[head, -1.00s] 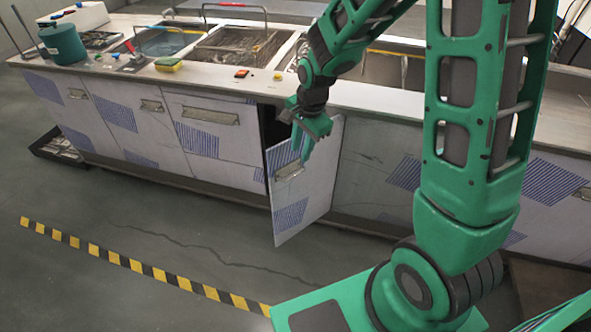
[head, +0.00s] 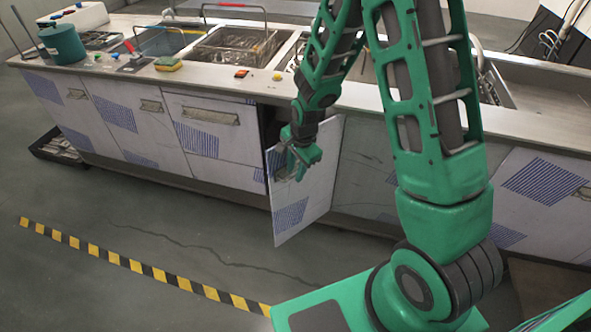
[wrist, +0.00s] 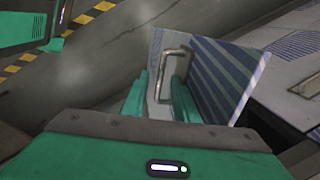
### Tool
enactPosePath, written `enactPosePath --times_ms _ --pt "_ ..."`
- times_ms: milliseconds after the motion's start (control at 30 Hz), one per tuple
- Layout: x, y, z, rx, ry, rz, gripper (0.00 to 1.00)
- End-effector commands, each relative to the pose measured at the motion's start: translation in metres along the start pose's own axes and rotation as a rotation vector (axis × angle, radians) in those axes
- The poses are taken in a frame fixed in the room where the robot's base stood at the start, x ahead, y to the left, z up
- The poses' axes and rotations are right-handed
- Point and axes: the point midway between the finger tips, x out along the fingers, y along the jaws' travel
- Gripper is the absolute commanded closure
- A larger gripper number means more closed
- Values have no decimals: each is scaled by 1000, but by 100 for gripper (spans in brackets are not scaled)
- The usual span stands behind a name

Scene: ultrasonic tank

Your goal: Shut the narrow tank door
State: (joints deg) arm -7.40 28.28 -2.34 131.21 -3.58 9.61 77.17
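The narrow tank door (head: 318,190), white with blue striped patches, stands ajar in the middle of the cabinet front. A dark gap shows at its left edge, and it also shows in the wrist view (wrist: 225,75). Its metal bar handle (wrist: 170,52) shows in the wrist view. In the head view my gripper (head: 300,160) is in front of the handle area and hides most of the handle. In the wrist view my gripper (wrist: 162,78) is open, with its two green fingers apart and the handle between or just beyond them. Whether they touch the handle is unclear.
The steel counter (head: 350,95) with tanks and baskets runs above the doors. A yellow-black floor strip (head: 150,270) crosses the floor in front. A dark tray (head: 55,145) lies on the floor at the left. The floor before the door is clear.

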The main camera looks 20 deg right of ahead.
Motion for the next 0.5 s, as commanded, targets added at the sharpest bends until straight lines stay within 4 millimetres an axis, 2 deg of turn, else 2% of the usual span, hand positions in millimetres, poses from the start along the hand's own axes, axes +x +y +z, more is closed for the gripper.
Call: enactPosePath --times_ms 233,367,500 --pt "1 0 0 0 0 0 73" --pt "0 0 0 0 0 0 100" --pt "0 0 0 0 0 0 100"
